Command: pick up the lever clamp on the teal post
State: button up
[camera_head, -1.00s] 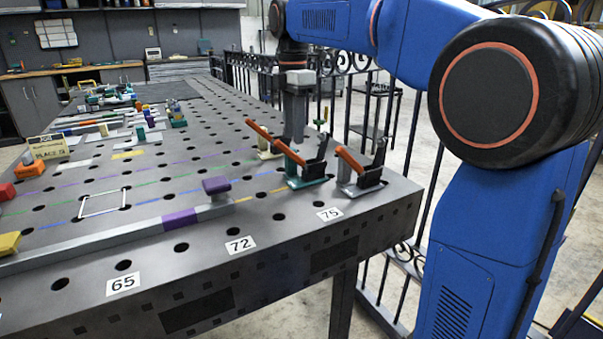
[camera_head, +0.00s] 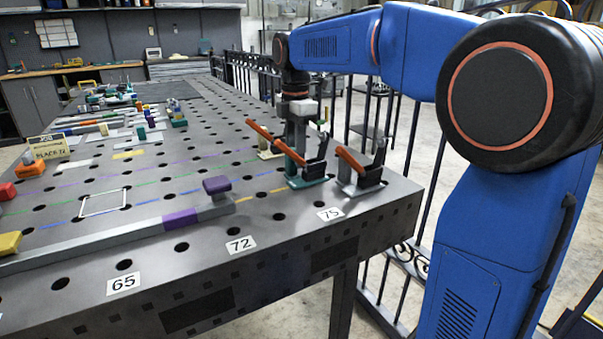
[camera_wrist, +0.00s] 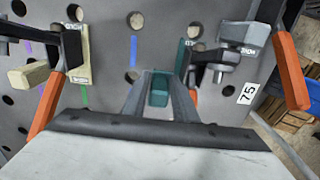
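The lever clamp on the teal post has an orange handle (camera_head: 262,131), a black arm and a teal base (camera_head: 308,182) near the table's right front corner. My gripper (camera_head: 297,145) is lowered at this clamp, pointing down. In the wrist view, the teal post (camera_wrist: 159,88) stands between the two fingers of my gripper (camera_wrist: 161,82). The fingers are apart, one on each side of the post; firm contact does not show. The clamp's orange handle (camera_wrist: 193,96) is partly hidden behind the right finger.
A grey clamp (camera_head: 362,178) with an orange handle stands close on the right. A beige clamp (camera_head: 269,152) stands behind on the left; it also shows in the wrist view (camera_wrist: 77,70). A grey bar with a purple knob (camera_head: 216,184) lies left. A railing runs behind the table.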

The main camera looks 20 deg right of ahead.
grip_shut()
dwell(1.2)
